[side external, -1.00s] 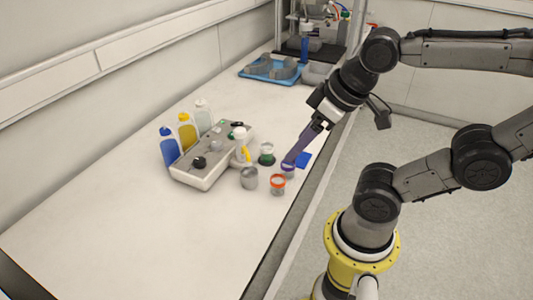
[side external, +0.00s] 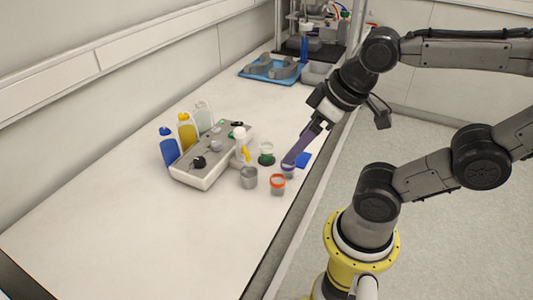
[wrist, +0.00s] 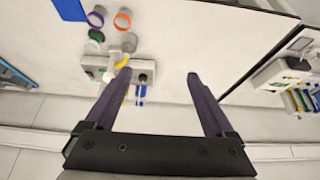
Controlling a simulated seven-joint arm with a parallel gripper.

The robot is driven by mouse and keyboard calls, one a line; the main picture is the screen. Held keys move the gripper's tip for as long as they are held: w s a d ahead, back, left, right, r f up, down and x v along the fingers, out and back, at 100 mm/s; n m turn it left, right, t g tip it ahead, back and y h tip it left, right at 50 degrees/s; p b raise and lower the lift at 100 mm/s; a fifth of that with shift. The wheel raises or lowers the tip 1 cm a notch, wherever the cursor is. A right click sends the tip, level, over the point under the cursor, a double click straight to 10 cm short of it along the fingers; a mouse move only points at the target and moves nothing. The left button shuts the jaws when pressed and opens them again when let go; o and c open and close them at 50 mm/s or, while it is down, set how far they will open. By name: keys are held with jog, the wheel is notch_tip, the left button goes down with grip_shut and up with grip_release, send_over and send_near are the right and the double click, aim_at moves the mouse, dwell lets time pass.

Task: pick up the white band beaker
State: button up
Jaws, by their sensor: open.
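A grey-looking beaker (side external: 249,179) with a pale rim, most likely the white band one, stands upright on the white table in front of the grey device. In the side view my gripper (side external: 288,163) points down and overlaps the purple band beaker (side external: 289,173). Contact there cannot be told.
An orange band beaker (side external: 277,185) and a green band beaker (side external: 266,154) stand close by. A white bottle with yellow (side external: 242,150) is beside the grey device (side external: 205,172). Several bottles (side external: 187,131) stand behind it. A blue square (side external: 304,159) lies near the table edge. The front table is clear.

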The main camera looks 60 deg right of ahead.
jog(key=w+d+r+m, duration=0.2)
jog(key=w+r+m, duration=0.25)
jog(key=w, duration=0.25)
jog(key=m+g, duration=0.6)
jog(key=m, duration=0.4)
send_over(267, 152)
jog(key=d, duration=0.3)
notch_tip(267, 152, down, 15)
jog(key=f, duration=0.8)
jog(key=shift+w+a+f, duration=0.15)
jog(key=shift+w+f, duration=0.05)
jog(key=shift+w, duration=0.2)
jog(key=shift+w+a+f, duration=0.1)
jog(key=shift+a+f, duration=0.05)
jog(key=shift+f, duration=1.2)
jog(key=shift+w+a+f, duration=0.1)
jog(key=shift+a+f, duration=0.05)
jog(key=shift+f, duration=1.15)
